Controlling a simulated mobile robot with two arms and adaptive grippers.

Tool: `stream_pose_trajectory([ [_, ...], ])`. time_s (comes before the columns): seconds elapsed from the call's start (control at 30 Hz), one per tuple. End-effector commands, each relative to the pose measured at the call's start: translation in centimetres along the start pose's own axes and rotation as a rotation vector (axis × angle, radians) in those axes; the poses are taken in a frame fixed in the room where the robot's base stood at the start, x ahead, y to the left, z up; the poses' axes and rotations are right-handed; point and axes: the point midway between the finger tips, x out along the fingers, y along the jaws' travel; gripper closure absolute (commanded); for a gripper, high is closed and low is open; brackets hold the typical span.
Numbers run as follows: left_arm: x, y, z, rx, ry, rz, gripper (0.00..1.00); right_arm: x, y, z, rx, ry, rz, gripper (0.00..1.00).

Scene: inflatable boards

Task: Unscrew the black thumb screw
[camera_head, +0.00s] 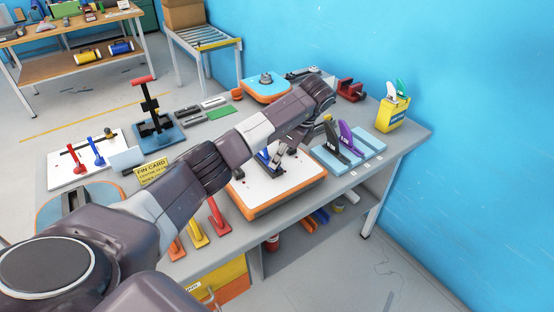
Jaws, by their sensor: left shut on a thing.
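My left arm crosses the view from the lower left and bends down over an orange-edged board (247,203) with a white top. My left gripper (273,160) points down just above the board's top, beside a small blue part (264,156). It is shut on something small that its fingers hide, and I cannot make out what. I cannot pick out the black thumb screw; that spot is partly covered by the gripper and arm. My right gripper is not in view.
A light blue tray (372,151) with dark and purple fins stands right of the board. A yellow box (391,115) is near the wall. Red, yellow and orange fins (218,214) line the front edge.

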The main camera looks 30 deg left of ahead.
Motion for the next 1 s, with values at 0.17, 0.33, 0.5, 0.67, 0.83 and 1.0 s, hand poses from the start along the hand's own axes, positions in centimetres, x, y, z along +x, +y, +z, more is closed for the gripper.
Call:
stream_pose_trajectory([
  [0.17,0.4,0.0,-0.2,-0.127,0.001,0.061,1.0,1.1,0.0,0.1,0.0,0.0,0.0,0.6],
  [0.33,0.4,0.0,-0.2,-0.232,0.0,0.106,1.0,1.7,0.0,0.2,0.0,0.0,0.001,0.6],
  [0.5,0.3,0.0,-0.2,-0.26,0.0,0.117,1.0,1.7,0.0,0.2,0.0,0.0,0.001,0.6],
  [0.67,0.3,0.1,-0.2,-0.258,0.0,0.117,1.0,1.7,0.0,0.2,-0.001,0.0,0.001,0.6],
  [0.83,0.4,0.0,-0.2,-0.297,0.0,0.133,1.0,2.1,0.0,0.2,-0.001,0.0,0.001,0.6],
  [1.0,0.5,-0.1,-0.2,-0.406,0.0,0.178,1.0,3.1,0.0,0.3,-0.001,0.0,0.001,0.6],
])
